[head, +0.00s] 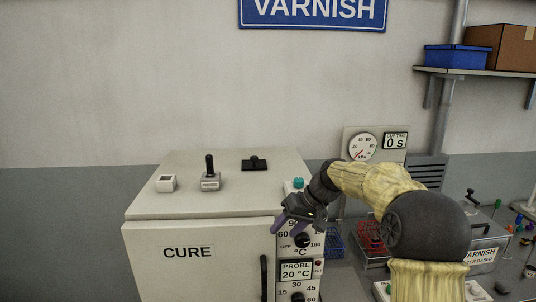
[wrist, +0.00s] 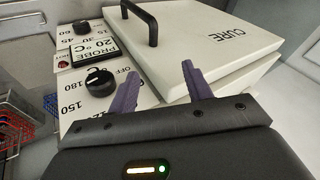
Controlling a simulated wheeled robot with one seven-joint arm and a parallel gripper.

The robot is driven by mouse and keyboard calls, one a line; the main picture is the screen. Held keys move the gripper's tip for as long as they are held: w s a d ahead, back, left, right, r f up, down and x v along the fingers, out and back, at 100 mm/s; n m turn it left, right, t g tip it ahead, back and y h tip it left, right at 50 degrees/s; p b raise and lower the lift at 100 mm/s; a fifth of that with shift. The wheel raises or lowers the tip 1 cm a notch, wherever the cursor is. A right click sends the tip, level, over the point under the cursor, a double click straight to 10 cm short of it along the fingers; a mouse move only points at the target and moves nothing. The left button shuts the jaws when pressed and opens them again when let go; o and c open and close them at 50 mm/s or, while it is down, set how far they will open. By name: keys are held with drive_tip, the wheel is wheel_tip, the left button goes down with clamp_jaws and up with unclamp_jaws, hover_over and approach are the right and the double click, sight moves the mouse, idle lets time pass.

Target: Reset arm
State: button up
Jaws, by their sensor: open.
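My gripper (head: 282,222) is in front of the cure oven's control panel, near its upper knob, in the head view. In the wrist view its two purple fingers (wrist: 160,82) are spread apart with nothing between them. The cure oven (head: 150,205) is a white cabinet with "CURE" on its closed front door (head: 190,270). The upper temperature knob (head: 303,241) is black and also shows in the wrist view (wrist: 99,82), left of the fingers. My forearm reaches in from the lower right. I cannot tell whether a finger touches the panel.
On the oven top are a small white cube (head: 166,183), a probe block (head: 210,180) and a black piece (head: 254,164). A vacuum gauge (head: 361,147) and timer reading 0 s (head: 396,141) stand behind my arm. Red (head: 369,236) and blue racks (head: 335,243) are right of the oven.

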drive_tip(key=s+d+f+m+h+b, duration=0.1)
drive_tip(key=s+d+f+h, duration=0.1)
drive_tip(key=s+f, duration=0.4)
drive_tip(key=s+d+f+m+h+b, duration=0.1)
drive_tip(key=s+d+f, duration=0.3)
drive_tip(key=s, duration=0.8)
drive_tip(key=s+d+f+m+h+b, duration=0.1)
drive_tip(key=s+d+f+h+b, duration=0.2)
drive_tip(key=s+f, duration=0.5)
drive_tip(key=shift+s+d+f+m+t+h, duration=0.35)
drive_tip(key=shift+s+d+t, duration=0.1)
drive_tip(key=shift+s, duration=0.2)
drive_tip(key=shift+w, duration=0.1)
drive_tip(key=shift+c, duration=0.2)
